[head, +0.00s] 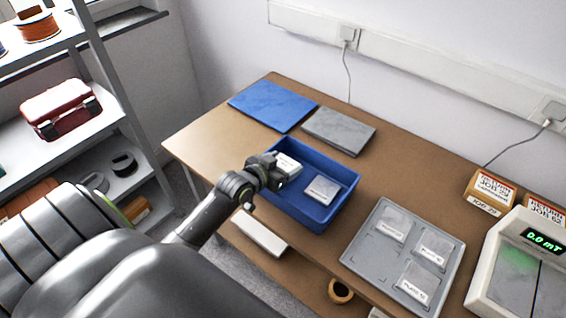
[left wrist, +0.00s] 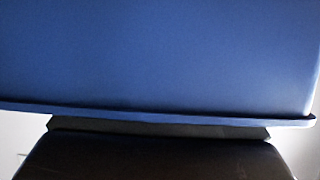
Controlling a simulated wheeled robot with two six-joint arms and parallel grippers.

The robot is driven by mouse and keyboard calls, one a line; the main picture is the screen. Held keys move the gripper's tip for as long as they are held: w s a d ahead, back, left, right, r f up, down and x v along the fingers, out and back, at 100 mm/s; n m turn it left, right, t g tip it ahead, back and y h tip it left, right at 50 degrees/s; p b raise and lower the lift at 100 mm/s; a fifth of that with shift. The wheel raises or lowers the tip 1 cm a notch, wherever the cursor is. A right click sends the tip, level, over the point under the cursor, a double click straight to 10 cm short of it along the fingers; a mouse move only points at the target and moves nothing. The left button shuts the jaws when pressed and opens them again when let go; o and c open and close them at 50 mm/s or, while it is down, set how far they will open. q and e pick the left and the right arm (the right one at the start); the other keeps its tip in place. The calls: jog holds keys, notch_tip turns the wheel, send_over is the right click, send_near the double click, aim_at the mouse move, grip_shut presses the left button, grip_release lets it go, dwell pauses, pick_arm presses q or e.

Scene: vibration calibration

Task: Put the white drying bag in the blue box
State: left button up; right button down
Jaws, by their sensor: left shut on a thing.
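The blue box (head: 345,203) stands open near the middle of the brown table. My left gripper (head: 277,165) reaches over the box's left side and is shut on a small white bag (head: 289,164), which shows just beyond the fingers, at or above the box's back left part. I cannot tell if this bag touches the box. Another pale, labelled packet (head: 321,190) lies on the box floor to the right. In the left wrist view, a blue surface with a rim (left wrist: 160,60) fills most of the picture; the held bag is hidden there. My right gripper is out of view.
A grey tray (head: 384,268) with several labelled packets lies right of the box. Blue (head: 273,104) and grey (head: 338,131) flat pieces lie behind it. A meter (head: 520,265) reading 0.0 mT and small cartons (head: 488,191) stand at right. Shelves are at left.

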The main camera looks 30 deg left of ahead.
pick_arm(q)
jog(key=o, duration=1)
jog(key=shift+c, duration=0.2)
jog(key=shift+r, duration=0.15)
jog(key=shift+r+p, duration=0.5)
jog(key=shift+r, duration=0.15)
jog(key=v, duration=1.2)
jog(key=shift+f, duration=0.2)
jog(key=shift+s+f, duration=0.1)
